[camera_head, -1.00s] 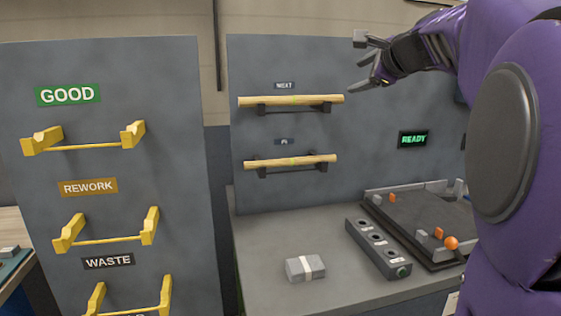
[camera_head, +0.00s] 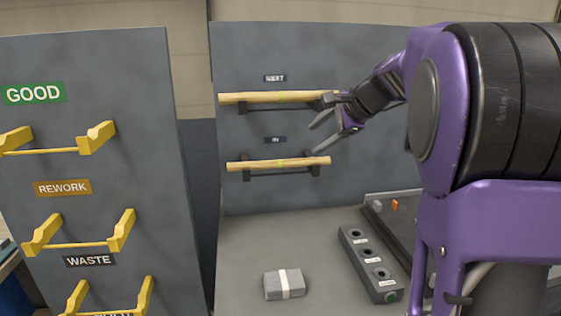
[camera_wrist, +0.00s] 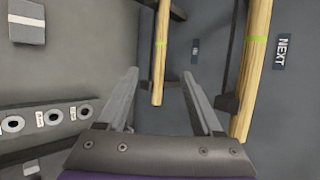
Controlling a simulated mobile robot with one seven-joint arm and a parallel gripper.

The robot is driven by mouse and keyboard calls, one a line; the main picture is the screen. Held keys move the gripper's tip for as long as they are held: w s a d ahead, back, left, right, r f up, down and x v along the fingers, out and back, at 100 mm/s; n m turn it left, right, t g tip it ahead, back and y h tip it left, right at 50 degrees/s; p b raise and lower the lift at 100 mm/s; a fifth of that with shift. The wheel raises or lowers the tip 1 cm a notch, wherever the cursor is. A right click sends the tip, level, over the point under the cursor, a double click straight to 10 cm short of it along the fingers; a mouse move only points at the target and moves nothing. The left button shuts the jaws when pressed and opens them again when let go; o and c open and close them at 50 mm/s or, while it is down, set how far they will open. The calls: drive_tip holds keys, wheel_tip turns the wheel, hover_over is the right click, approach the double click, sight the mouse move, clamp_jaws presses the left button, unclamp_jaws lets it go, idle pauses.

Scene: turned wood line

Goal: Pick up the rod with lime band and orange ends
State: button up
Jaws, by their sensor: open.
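Two pale wooden rods lie level on dark brackets on the grey panel, an upper rod (camera_head: 250,98) under the NEXT label and a lower rod (camera_head: 255,165). Each has a lime band at mid-length; I cannot make out orange ends on either. My gripper (camera_head: 318,124) is open and empty near the rods' right ends, overlapping the upper rod's end in the head view. In the wrist view the lower rod (camera_wrist: 158,75) appears between my open fingers (camera_wrist: 160,90), and the upper rod (camera_wrist: 250,80) lies to their right.
Yellow holders (camera_head: 95,138) marked GOOD, REWORK and WASTE hang on the left panel. Below the rods, a grey block with a white band (camera_head: 284,285) and a box with several round sockets (camera_head: 370,262) sit on the bench.

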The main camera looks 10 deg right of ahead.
approach(282, 162)
drive_tip(key=x, duration=0.3)
drive_tip(key=shift+b+x, duration=0.35)
drive_tip(key=shift+x, duration=2.6)
drive_tip(key=shift+d, duration=0.1)
drive_tip(key=shift+c, duration=0.3)
clamp_jaws()
